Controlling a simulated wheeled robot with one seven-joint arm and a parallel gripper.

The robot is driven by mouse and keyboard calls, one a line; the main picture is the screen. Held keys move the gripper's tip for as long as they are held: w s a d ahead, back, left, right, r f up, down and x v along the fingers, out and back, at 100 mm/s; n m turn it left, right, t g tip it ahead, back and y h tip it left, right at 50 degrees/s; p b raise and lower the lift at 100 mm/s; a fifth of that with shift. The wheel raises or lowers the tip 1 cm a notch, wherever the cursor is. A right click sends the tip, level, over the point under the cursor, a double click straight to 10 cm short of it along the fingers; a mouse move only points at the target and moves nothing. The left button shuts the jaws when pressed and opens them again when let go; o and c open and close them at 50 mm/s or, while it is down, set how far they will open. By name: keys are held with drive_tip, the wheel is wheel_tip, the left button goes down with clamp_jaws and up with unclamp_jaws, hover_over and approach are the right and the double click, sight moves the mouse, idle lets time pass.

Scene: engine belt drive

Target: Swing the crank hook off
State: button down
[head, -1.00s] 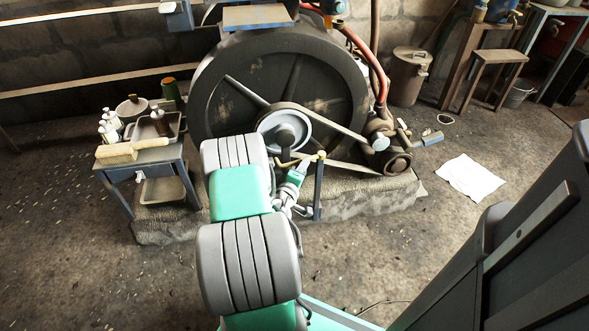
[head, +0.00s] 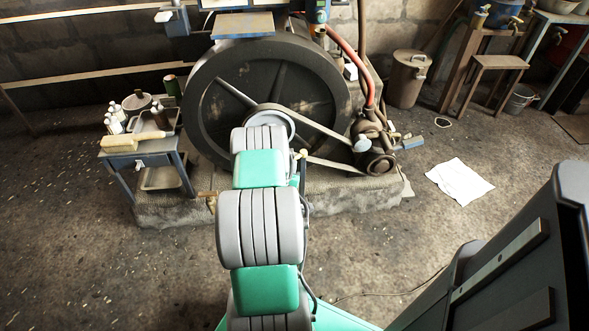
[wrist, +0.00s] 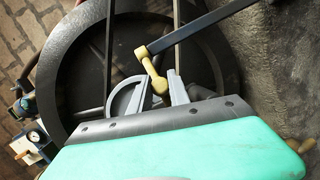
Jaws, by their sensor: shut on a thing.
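The crank hook, a dark bar with brass-coloured ends (wrist: 152,66), reaches in from the upper right in the wrist view. In the head view its brass end (head: 303,153) and part of its dark bar show just right of my arm. My gripper (wrist: 160,90) is shut on the brass end piece, whose lower knob sits between the grey fingers. In the head view my gripper is hidden behind my arm. The big dark flywheel (head: 215,110) stands behind, with a pale pulley (head: 283,121) and a belt (head: 320,127) running right.
A small pump-like unit (head: 376,160) sits right of the flywheel on the stone plinth (head: 360,190). A side table (head: 120,158) with bottles and a brush stands left. A white sheet (head: 459,181) lies on the open floor at right.

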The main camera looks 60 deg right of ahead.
drive_tip(key=shift+d, duration=0.1)
drive_tip(key=c, duration=1.5)
unclamp_jaws()
drive_tip(key=shift+o, duration=1.3)
drive_tip(key=shift+w, duration=0.2)
drive_tip(key=v, duration=0.8)
drive_tip(key=shift+b, duration=0.4)
drive_tip(key=shift+c, duration=0.4)
